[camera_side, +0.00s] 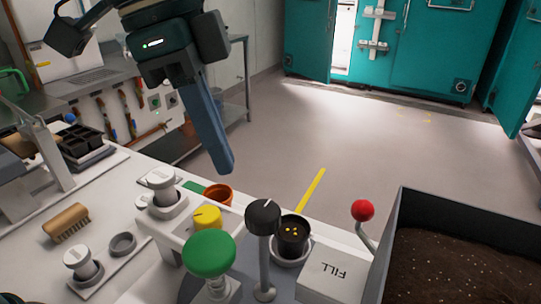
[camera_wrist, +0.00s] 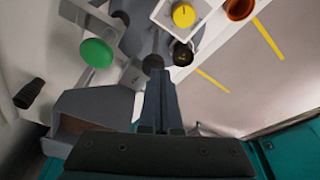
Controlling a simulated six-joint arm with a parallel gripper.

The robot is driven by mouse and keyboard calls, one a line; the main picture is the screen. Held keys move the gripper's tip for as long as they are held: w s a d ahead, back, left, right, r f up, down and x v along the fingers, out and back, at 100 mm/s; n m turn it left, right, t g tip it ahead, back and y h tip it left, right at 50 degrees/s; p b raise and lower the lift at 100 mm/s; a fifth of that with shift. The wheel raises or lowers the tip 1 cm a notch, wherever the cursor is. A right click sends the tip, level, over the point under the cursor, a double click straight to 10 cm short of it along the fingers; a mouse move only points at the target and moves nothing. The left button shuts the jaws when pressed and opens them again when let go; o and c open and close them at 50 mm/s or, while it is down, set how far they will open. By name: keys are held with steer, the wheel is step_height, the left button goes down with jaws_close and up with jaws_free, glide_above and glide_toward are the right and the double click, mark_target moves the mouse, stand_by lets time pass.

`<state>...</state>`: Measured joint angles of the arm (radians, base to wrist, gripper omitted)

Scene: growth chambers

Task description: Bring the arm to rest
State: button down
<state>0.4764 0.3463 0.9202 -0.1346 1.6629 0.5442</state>
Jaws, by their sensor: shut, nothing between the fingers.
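My gripper (camera_side: 226,170) hangs above the bench in the side view, its fingers pointing down and pressed together. Nothing is between them. In the wrist view the shut fingers (camera_wrist: 154,72) show in the middle, with the round black knob (camera_wrist: 153,63) appearing by their tips. In the side view the fingertips are apart from the things below, above and behind the terracotta pot (camera_side: 218,193) and the yellow knob (camera_side: 206,217).
On the bench are a green knob (camera_side: 209,252), a black knob on a post (camera_side: 263,216), a black pot (camera_side: 293,234) holding yellow specks, a FILL box (camera_side: 335,272), a red-ball lever (camera_side: 362,210), a soil bin (camera_side: 455,202) and a brush (camera_side: 66,221). The floor behind is open.

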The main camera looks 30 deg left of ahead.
steer(key=s+a+r+n+t, duration=0.1)
steer(key=s+a+n, duration=0.1)
steer(key=a, duration=0.3)
steer(key=s+a+r+n+t, duration=0.1)
steer(key=s+a+n+t, duration=0.15)
steer(key=a, duration=0.25)
steer(key=s+a+f+n+y, duration=0.1)
steer(key=s+a+f+n, duration=0.1)
steer(key=f, duration=0.4)
steer(key=s+a+f+n+y, duration=0.1)
steer(key=s+a+f+n, duration=0.2)
steer(key=a+f+n, duration=0.1)
step_height(320, 180, down, 2)
steer(key=shift+a+f+n+t, duration=0.1)
steer(key=shift+a+n+t, duration=0.25)
steer(key=shift+n, duration=0.4)
